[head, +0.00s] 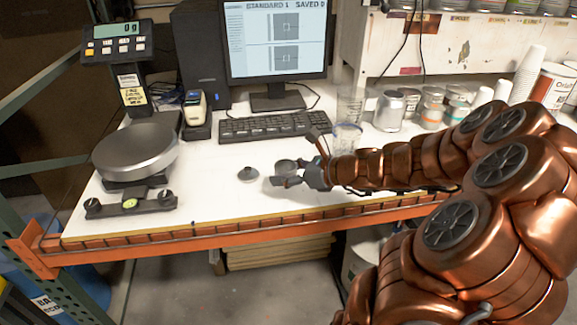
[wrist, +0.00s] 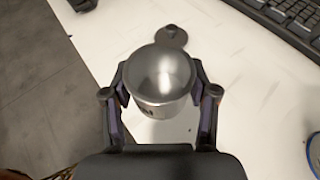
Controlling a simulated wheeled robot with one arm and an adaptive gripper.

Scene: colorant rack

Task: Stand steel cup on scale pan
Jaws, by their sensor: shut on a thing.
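The steel cup (wrist: 160,85) is between the two fingers of my gripper (wrist: 161,98) in the wrist view, and the fingers are shut on its sides. In the head view, the cup (head: 286,166) shows partly behind my gripper (head: 287,180), over the front part of the white table. I cannot tell if its base touches the table. The scale (head: 128,187) stands at the left of the table with its round grey pan (head: 135,148) empty. Its display (head: 117,42) reads 0 g. My gripper is well to the right of the pan.
A small grey weight-like piece with a knob (head: 248,174) stands between the cup and the scale. A keyboard (head: 275,126), a handheld device (head: 196,112) and a monitor (head: 275,40) are behind. Clear cups (head: 347,137) and cans (head: 389,110) stand right.

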